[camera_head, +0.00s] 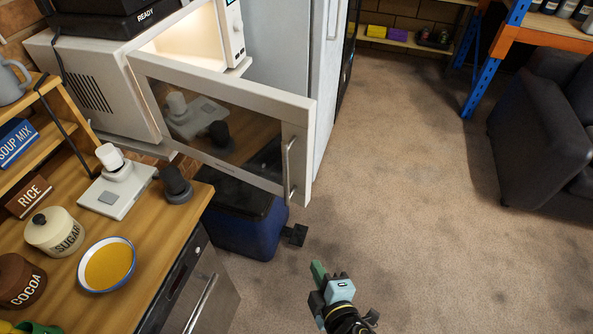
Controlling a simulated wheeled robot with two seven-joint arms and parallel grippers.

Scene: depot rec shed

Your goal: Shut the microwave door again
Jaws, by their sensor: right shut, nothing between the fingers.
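The white microwave (83,82) stands at the upper left with its lit cavity showing. Its door (301,111) is wide open and swung out toward me, with a dark glass pane. The door's vertical handle (289,168) is near its free right edge. My right gripper (317,268) is at the lower middle, below and right of the door handle and apart from it. It is shut and empty. My left gripper is not in view.
A wooden counter (150,220) at left holds a white scale, a dark cup, a sugar jar and a bowl. A blue pedal bin (240,222) stands below the door. Open floor (410,200) lies to the right, with a dark sofa (540,130) beyond.

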